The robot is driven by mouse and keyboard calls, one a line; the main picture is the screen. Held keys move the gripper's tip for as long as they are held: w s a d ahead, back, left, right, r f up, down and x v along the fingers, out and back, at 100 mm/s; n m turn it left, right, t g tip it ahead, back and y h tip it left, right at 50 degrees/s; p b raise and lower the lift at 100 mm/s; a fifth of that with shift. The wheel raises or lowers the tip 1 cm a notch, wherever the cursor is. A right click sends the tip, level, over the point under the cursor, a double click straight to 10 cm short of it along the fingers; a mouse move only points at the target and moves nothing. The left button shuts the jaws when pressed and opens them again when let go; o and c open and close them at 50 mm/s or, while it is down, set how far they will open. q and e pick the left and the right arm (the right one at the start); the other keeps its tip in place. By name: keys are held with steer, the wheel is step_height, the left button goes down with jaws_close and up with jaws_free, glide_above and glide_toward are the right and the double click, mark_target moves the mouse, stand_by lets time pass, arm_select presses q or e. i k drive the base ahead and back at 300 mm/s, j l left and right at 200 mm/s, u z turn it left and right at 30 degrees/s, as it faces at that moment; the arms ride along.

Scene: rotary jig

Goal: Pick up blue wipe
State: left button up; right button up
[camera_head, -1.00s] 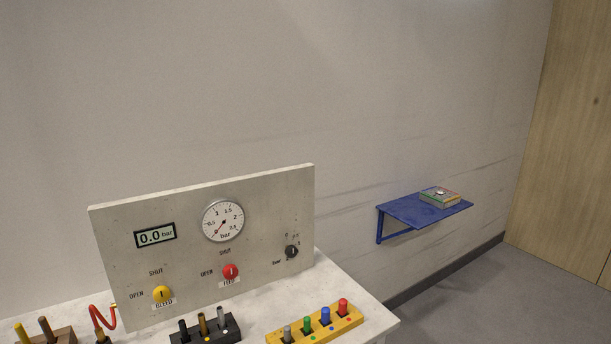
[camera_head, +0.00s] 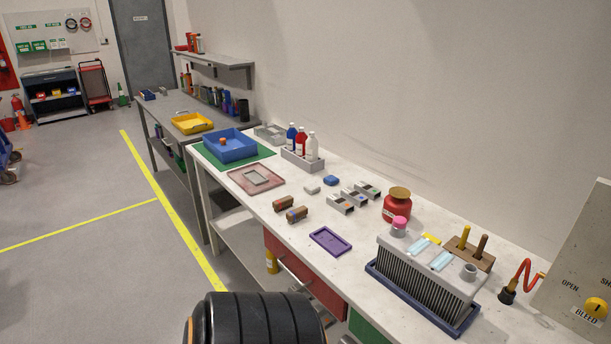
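Two light blue flat pieces lie on top of a grey finned block (camera_head: 425,285) at the right of the white bench; they look like wipes. One light blue piece (camera_head: 418,249) is farther left, the other light blue piece (camera_head: 440,261) is nearer the right. A small darker blue pad (camera_head: 331,180) lies farther back on the bench; I cannot tell whether it is a wipe. Neither of my grippers is in view. A black ribbed part at the bottom edge looks like part of my arm.
The finned block stands in a dark blue tray (camera_head: 462,329). A red jar (camera_head: 397,209), a wooden block with pegs (camera_head: 468,252) and a red hose (camera_head: 521,270) stand close by. A purple tray (camera_head: 330,241) lies in front. Bare bench top surrounds the purple tray.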

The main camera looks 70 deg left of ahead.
mark_target(331, 179)
steer(key=u, duration=2.25)
steer(key=z, duration=0.3)
steer(key=j+z, duration=0.4)
steer(key=i+j+z, duration=0.1)
steer(key=j+z, duration=0.45)
steer(key=z, duration=0.2)
